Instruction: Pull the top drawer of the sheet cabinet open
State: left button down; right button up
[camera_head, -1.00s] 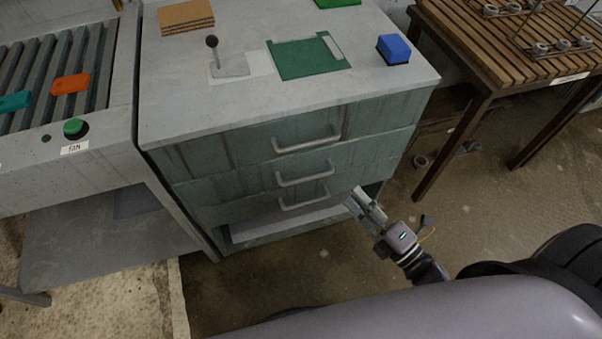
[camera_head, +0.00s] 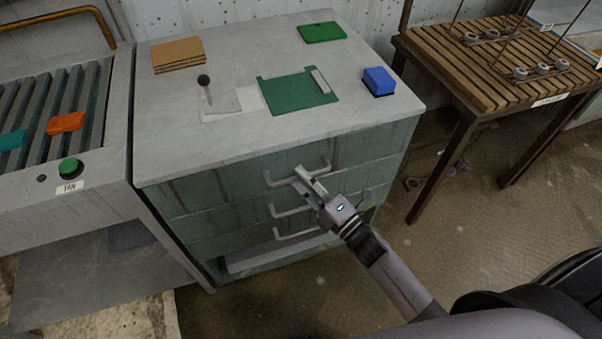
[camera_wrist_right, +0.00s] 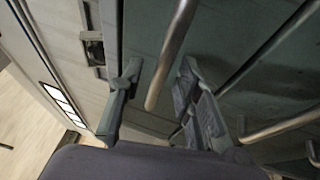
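The sheet cabinet (camera_head: 160,150) is grey, with green-grey drawer fronts. Its top drawer (camera_head: 220,186) looks shut, flush with the front. The top drawer's bar handle (camera_head: 277,182) is partly covered by my right gripper (camera_head: 300,179) in the head view. In the right wrist view, the right gripper (camera_wrist_right: 160,78) has its two fingers apart, with a handle bar (camera_wrist_right: 171,52) running between them. A gap shows between bar and fingers, so it is not gripped. My left gripper is in neither view.
Two lower handles (camera_head: 290,211) sit below the top one. On the cabinet top lie a green sheet (camera_head: 290,96), a blue block (camera_head: 378,81) and a cardboard stack (camera_head: 178,55). A slatted table (camera_head: 470,75) stands right, a roller conveyor (camera_head: 40,100) left. Floor in front is free.

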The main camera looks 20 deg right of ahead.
jog(key=shift+w+a+r, duration=0.1)
jog(key=shift+w+a, duration=0.15)
jog(key=shift+w, duration=0.3)
jog(key=shift+c, duration=0.5)
grip_shut()
